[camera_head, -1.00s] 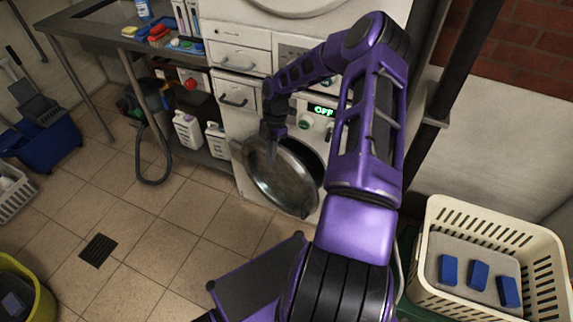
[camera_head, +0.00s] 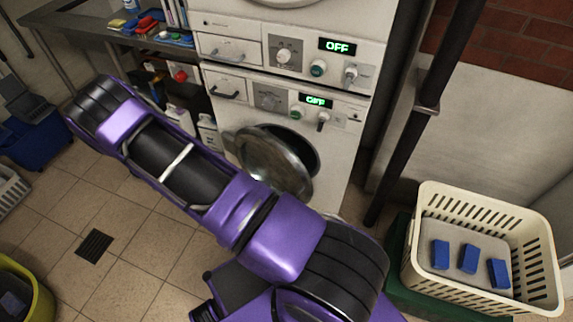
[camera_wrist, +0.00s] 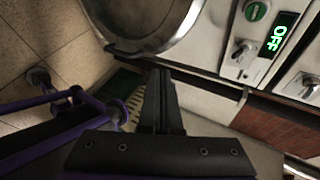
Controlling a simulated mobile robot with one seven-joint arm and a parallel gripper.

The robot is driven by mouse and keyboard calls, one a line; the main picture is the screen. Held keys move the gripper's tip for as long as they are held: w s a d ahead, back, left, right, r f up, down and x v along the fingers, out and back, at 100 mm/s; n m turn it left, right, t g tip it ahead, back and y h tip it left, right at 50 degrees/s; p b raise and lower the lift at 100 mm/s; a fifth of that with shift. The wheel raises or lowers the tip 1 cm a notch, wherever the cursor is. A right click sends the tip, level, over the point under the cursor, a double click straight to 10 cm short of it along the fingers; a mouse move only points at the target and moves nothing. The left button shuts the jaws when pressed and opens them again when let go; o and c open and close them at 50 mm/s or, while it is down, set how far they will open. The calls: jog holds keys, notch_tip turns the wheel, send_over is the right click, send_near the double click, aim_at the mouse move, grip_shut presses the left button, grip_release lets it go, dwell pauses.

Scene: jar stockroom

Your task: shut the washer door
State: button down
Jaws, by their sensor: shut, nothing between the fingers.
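The gripper is not visible in the head view.
A second machine (camera_head: 290,50) is stacked above the washer. A cream basket (camera_head: 540,235) with several blue blocks stands at the right, beyond a dark pipe (camera_head: 402,130). A metal table (camera_head: 75,25) holds bottles at the left.

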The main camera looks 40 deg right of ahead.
jog(key=r+n+t, duration=0.1)
jog(key=b, duration=0.1)
send_near(292, 163)
notch_tip(292, 163, down, 3)
jog(key=d, duration=0.2)
jog(key=w+d, duration=0.1)
jog(key=d, duration=0.1)
jog(key=shift+w+d+f, duration=0.1)
jog(key=shift+d, duration=0.15)
jog(key=shift+w+d, duration=0.15)
jog(key=shift+d, duration=0.2)
jog(key=w+d+b, duration=0.2)
jog(key=w+d, duration=0.2)
jog(key=d, duration=0.7)
jog(key=shift+d, duration=0.25)
jog(key=shift+d+r, duration=0.1)
jog(key=shift+r, duration=0.15)
